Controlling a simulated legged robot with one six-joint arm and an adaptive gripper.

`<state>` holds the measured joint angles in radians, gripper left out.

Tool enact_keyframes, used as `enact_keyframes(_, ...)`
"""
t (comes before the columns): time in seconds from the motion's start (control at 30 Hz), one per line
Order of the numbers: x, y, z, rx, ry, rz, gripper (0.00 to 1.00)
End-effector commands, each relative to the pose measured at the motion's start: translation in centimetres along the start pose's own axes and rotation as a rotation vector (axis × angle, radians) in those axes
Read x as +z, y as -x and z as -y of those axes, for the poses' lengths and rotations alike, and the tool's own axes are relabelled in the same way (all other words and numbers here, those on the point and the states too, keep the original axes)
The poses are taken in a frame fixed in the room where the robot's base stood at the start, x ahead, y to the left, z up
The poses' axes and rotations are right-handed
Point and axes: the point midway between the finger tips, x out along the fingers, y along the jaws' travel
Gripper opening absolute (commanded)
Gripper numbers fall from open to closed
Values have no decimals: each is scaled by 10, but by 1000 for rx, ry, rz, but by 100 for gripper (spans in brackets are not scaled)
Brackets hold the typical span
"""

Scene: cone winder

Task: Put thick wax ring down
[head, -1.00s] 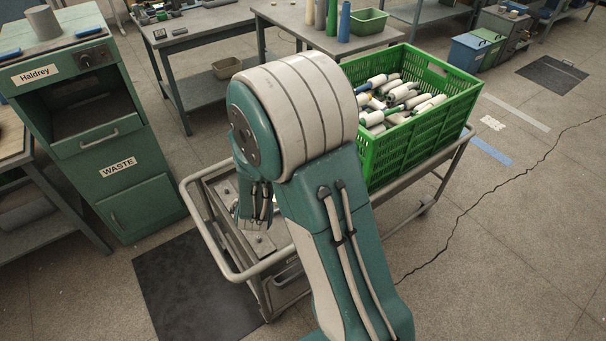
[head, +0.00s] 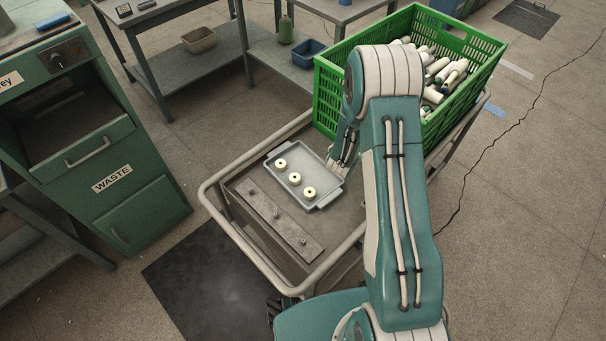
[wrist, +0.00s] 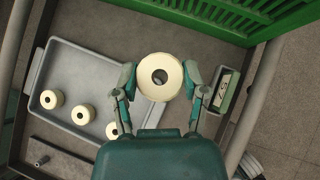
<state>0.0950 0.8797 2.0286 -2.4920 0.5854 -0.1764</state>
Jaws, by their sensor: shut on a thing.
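In the wrist view my gripper (wrist: 162,76) is shut on a cream wax ring (wrist: 146,88), with one finger on each side of it. The ring's hole faces the camera. The ring is over or beside the right end of a grey tray (wrist: 88,72); its height above it is hard to tell. Three smaller cream rings sit in a row in the tray, one partly hidden by my gripper (wrist: 54,99). In the head view the tray (head: 305,160) lies on the cart, and my arm hides the held ring.
A green crate (head: 328,98) full of cones stands on the cart behind my arm. A metal strip with pegs (head: 270,215) lies along the cart's near side. The green waste cabinet (head: 130,170) stands left.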

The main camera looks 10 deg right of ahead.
Motion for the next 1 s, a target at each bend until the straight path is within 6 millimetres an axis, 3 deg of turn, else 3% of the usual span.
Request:
enact_keyframes(0.17,-6,-13,-2,-20,-13,6,24)
enact_keyframes(0.6,-31,-46,-92,-19,-11,7,24)
enact_keyframes(0.8,-54,-74,-117,-19,-12,4,24)
enact_keyframes(1.0,-65,-85,-133,-21,-11,8,24)
